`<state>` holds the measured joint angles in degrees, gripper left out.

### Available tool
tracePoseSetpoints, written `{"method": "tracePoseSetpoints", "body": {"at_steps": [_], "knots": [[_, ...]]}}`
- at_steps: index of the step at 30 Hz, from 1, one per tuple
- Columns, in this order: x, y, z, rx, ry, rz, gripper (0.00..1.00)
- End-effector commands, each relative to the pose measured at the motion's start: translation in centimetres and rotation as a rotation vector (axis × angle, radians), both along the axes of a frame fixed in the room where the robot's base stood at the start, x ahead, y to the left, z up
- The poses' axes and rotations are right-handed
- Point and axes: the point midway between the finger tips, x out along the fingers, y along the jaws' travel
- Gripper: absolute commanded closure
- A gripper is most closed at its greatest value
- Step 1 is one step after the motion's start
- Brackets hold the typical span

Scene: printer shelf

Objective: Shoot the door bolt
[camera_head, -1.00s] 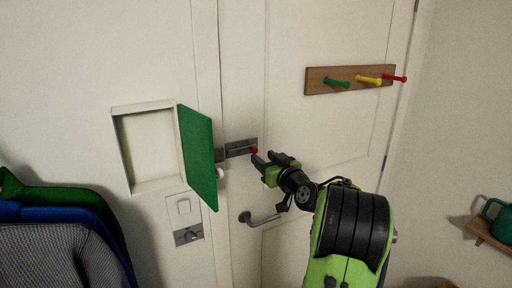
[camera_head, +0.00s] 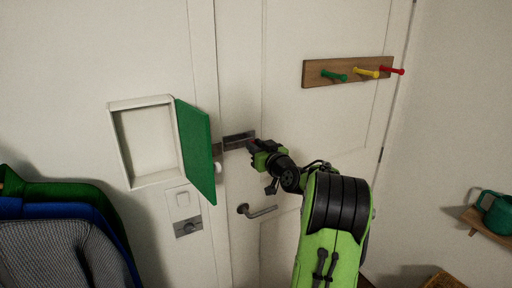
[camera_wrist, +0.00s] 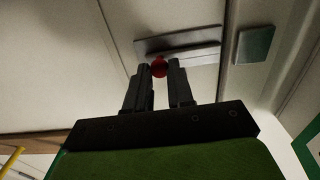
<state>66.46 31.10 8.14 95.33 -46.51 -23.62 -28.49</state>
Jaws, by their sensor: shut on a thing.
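The door bolt (camera_head: 238,136) is a grey metal bar on a plate, fixed on the white door near its left edge. It also shows in the wrist view (camera_wrist: 185,42). Its red knob (camera_wrist: 159,68) sits between my gripper's fingertips in the wrist view. My gripper (camera_head: 254,146) is shut on the knob and mostly covers it in the head view. A separate grey keeper plate (camera_wrist: 255,44) stands apart on the frame side in the wrist view; in the head view the green cabinet door partly hides that area.
An open green cabinet door (camera_head: 195,150) stands out from the wall, close left of the bolt. A door handle (camera_head: 258,211) is below. A peg rack (camera_head: 347,71) is at upper right. Coats (camera_head: 62,225) hang at lower left. A green watering can (camera_head: 496,214) stands on a shelf at right.

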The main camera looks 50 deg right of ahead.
Motion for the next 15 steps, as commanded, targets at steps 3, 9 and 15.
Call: {"method": "tracePoseSetpoints", "body": {"at_steps": [3, 9, 15], "knots": [[0.0, 0.0, 0.0, 0.000, 0.000, 0.000, 1.00], [0.9, 2.5, -0.3, -0.004, -0.001, 0.006, 1.00], [1.3, 4.0, -0.1, -0.001, -0.001, 0.004, 1.00]]}}
